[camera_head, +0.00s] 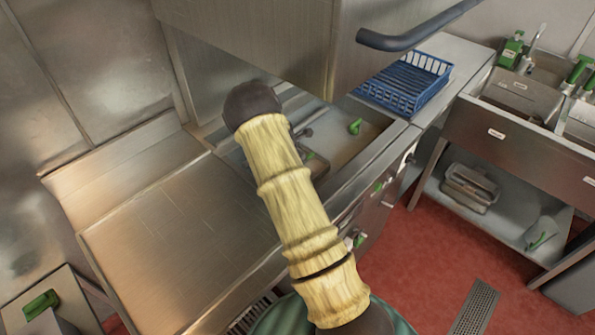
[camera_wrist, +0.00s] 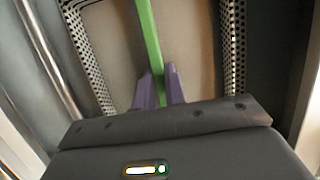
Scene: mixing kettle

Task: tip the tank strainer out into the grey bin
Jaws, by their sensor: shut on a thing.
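In the wrist view, my gripper (camera_wrist: 161,86) has two purple fingers shut on a green bar (camera_wrist: 148,35), which looks like the handle of the tank strainer. Perforated metal walls (camera_wrist: 233,45), seemingly the strainer's, run along both sides of the bar, with a plain brownish surface between them. I cannot tell whether the strainer is raised or resting. In the head view my arm covers the middle, and my gripper is hidden behind it. A grey box-like thing (camera_head: 573,290) at the lower right edge may be the grey bin, but I cannot be sure.
A blue rack (camera_head: 406,82) stands on the counter behind a basin area with a green-handled item (camera_head: 355,127). A metal hood (camera_head: 270,40) hangs above. A sink unit (camera_head: 520,130) with a lower shelf stands at right. Red floor (camera_head: 425,255) is open between them, with a drain grate (camera_head: 476,306).

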